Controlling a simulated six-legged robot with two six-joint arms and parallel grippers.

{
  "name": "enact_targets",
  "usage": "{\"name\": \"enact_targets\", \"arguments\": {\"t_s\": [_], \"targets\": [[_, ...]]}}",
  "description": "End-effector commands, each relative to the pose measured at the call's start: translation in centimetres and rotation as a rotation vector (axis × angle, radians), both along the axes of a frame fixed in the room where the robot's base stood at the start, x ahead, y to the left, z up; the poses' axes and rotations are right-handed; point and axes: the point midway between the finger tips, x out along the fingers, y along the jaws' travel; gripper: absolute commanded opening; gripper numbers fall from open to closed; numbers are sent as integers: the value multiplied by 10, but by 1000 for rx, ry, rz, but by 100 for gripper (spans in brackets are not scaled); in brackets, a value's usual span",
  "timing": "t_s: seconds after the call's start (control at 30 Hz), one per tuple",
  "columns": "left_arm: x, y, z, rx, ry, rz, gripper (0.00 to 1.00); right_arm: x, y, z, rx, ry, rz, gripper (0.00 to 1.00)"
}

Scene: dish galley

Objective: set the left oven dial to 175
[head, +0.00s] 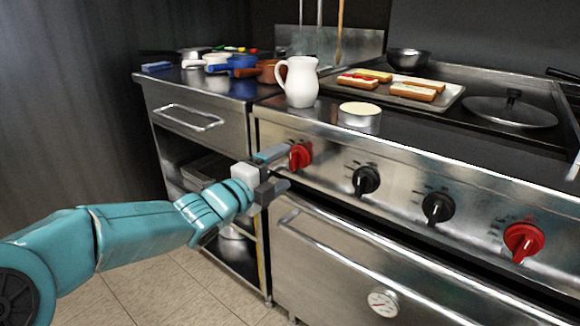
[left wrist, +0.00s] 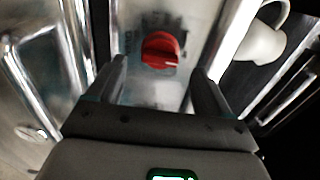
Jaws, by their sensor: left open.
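The left oven dial (head: 300,155) is a red knob at the left end of the stove's steel front panel. My left gripper (head: 280,168) is open close in front of it, its fingers pointing at the panel. In the left wrist view the red dial (left wrist: 160,50) lies just beyond and between the two open fingertips (left wrist: 162,75), with no contact visible. A pale mark on the knob's ridge points to the right in that view. The printed scale around it is too blurred to read. My right gripper is in neither view.
Two black knobs (head: 366,180) and another red dial (head: 523,240) sit farther right on the panel. The oven door handle (head: 370,240) runs below. A white pitcher (head: 300,82), a round tin (head: 360,115) and a tray of toast (head: 440,99) stand above.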

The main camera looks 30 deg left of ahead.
Motion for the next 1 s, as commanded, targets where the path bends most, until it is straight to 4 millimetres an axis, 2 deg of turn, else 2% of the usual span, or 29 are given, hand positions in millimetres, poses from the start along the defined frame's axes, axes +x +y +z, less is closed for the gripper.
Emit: {"name": "enact_targets", "arguments": {"t_s": [0.1,0.23,0.6,0.77,0.8,1.0], "targets": [[23,-2,-1,0,0,-2,80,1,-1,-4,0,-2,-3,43],[37,-1,-1,-1,1,0,80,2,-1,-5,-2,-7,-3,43],[43,0,0,-1,0,1,80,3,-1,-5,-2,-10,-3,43],[43,0,0,-1,0,1,28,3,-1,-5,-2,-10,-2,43],[43,0,0,-1,0,1,25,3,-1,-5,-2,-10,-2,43],[43,0,0,-10,1,1,25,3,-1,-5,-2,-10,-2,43]]}}
